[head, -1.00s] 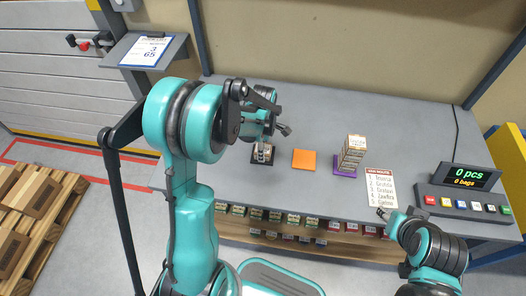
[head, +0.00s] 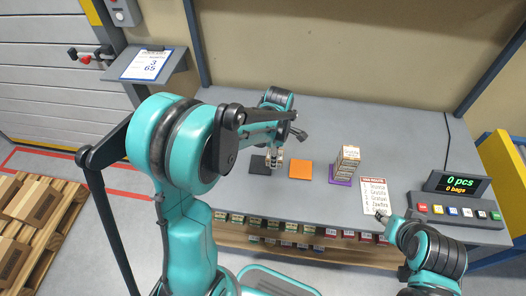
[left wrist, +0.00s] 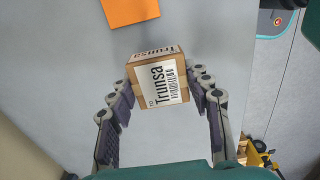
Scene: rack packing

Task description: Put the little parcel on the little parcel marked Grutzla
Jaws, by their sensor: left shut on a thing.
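My left gripper (head: 274,162) is shut on a small brown parcel marked Trunsa (left wrist: 158,84), held between its two fingers. In the head view the parcel is small and partly hidden by the fingers, near the right edge of the black mat (head: 258,168). A stack of little parcels (head: 346,161) stands on the purple mat (head: 342,182) to the right; its top parcel carries a white label too small to read surely. My right gripper (head: 381,215) is at the lower right, beside the printed list; its jaw opening is too small to judge.
A bare orange mat (head: 301,171) lies between the black mat and the stack; it also shows in the left wrist view (left wrist: 130,9). The recipe sheet (head: 375,196) and button console (head: 455,208) are at the right.

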